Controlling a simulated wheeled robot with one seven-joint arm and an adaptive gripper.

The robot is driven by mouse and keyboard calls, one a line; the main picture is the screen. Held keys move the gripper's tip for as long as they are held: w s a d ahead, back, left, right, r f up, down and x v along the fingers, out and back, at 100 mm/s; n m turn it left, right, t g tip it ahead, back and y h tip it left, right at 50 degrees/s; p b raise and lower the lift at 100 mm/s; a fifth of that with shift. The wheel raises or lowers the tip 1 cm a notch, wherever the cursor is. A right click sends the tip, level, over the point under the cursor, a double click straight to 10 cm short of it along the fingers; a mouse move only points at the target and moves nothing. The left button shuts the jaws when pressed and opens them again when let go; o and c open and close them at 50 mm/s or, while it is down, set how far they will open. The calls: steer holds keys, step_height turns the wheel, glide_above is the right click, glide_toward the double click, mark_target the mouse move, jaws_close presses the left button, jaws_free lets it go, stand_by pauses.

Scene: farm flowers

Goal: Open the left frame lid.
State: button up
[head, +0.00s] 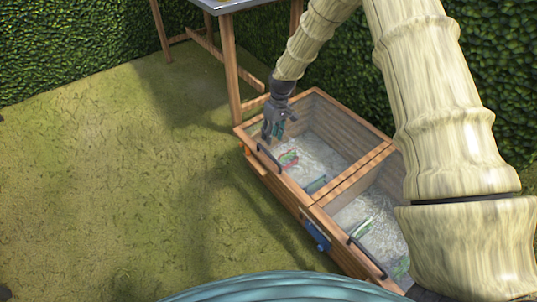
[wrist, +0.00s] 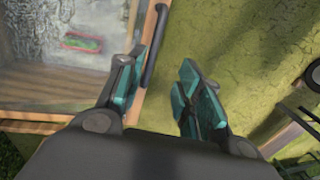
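The wooden cold frame has two side-by-side lids with clear panes. The left lid (head: 318,178) looks shut and has a dark bar handle (head: 268,157) on its front rail. The handle also shows in the wrist view (wrist: 156,40). My gripper (head: 273,132) is above the far-left end of the left lid, close to the handle. In the wrist view my gripper (wrist: 162,85) is open, with teal-padded fingers apart and nothing held. The handle's near end lies in the gap, close to the left finger; I cannot tell whether they touch.
The right lid (head: 342,228) has its own handle (head: 361,252) and looks shut. A blue item (head: 316,236) is on the frame's front. A wooden-legged table (head: 229,65) stands behind. Hedges (head: 60,45) close off the back. Open grass (head: 120,190) lies left of the frame.

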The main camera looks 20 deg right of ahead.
steer(key=f+b, duration=0.1)
steer(key=f, duration=0.2)
steer(key=f+b, duration=0.1)
steer(key=f, duration=0.2)
steer(key=w+a+f+b, duration=0.1)
steer(key=f, duration=0.2)
steer(key=shift+f, duration=0.4)
jaws_close()
